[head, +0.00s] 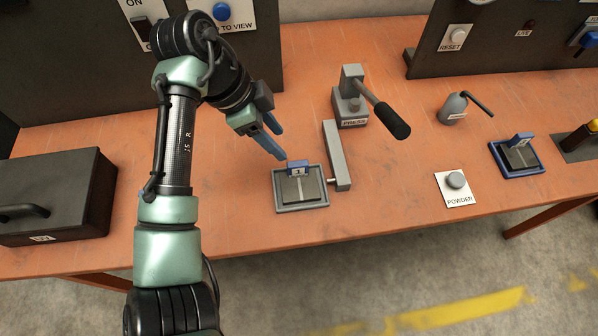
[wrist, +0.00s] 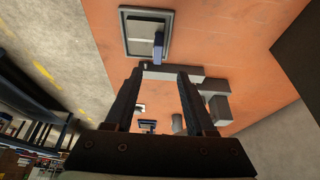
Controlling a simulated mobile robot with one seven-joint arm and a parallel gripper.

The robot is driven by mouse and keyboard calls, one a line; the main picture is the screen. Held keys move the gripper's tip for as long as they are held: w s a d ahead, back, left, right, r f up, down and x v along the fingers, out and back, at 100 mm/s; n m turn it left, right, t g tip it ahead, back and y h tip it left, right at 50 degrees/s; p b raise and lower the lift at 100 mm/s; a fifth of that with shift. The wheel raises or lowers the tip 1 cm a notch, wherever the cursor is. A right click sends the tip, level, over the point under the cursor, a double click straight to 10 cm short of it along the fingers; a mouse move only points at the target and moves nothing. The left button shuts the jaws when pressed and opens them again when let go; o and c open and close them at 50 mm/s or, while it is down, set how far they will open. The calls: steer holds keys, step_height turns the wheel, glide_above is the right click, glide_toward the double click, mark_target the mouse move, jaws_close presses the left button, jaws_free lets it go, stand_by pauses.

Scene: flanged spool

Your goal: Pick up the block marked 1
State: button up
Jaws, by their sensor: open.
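The block marked 1 (head: 298,167) is a small blue block with a white label. It stands at the back edge of a dark plate with a light stripe, inside a grey-rimmed tray (head: 302,208). In the wrist view the blue block (wrist: 159,45) shows beyond the fingertips, at the side of the tray (wrist: 126,48). My gripper (head: 283,146) is open and empty, just above and behind the block in the head view, apart from it. In the wrist view the two fingers of my gripper (wrist: 159,73) are spread with nothing between them.
A grey bar (head: 337,155) stands right of the tray, close to it. A press with a lever (head: 350,105) stands behind. A second blue block (head: 521,139) sits in a blue tray (head: 520,173) at right. A black case (head: 55,190) is at left. A powder button (head: 455,180) lies right.

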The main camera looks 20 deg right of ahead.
mark_target(296, 163)
steer(key=x, duration=0.5)
steer(key=shift+f, duration=0.25)
steer(key=shift+x, duration=2.8)
steer(key=shift+s+a, duration=0.1)
steer(key=shift+a, duration=0.1)
steer(key=shift+c, duration=0.2)
jaws_close()
steer(key=shift+r, duration=0.15)
